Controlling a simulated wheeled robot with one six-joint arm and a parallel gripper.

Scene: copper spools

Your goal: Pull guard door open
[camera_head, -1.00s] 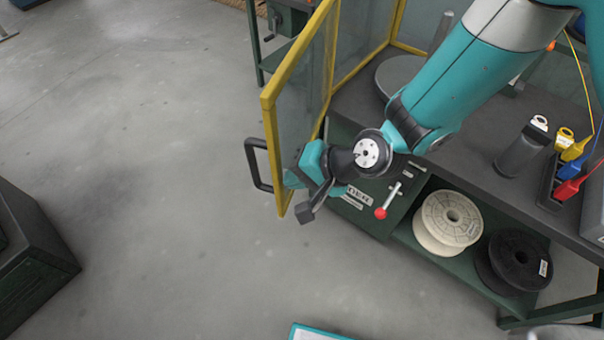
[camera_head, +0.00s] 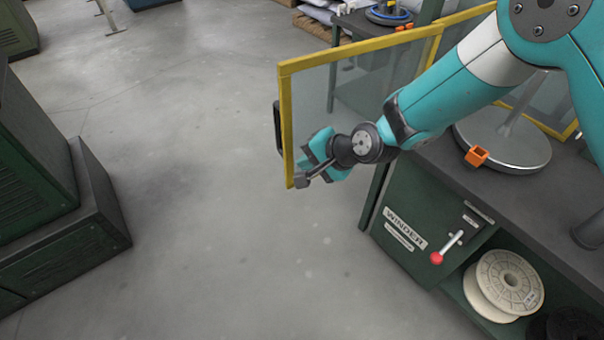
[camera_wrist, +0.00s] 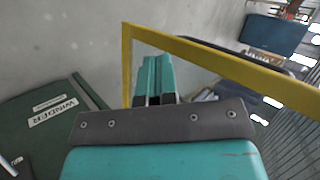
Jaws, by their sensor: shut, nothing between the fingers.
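The guard door (camera_head: 360,58), a yellow frame with a clear panel, stands swung out from the winder (camera_head: 412,222). Its free edge is at left in the head view, and its black handle (camera_head: 277,127) is on the far face, partly hidden by the frame. My gripper (camera_head: 305,160) is at the door's inner face, close to the free edge and away from the handle. In the wrist view my gripper's teal fingers (camera_wrist: 155,80) are together and empty, in front of the door's yellow frame (camera_wrist: 225,63). Whether they touch the panel is unclear.
The winder's bench holds a round metal plate (camera_head: 515,150) and an orange block (camera_head: 476,156). A red-knobbed lever (camera_head: 437,257) projects from its front, beside a pale spool (camera_head: 508,282) below. A dark green cabinet (camera_head: 75,220) stands at left. The floor between is clear.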

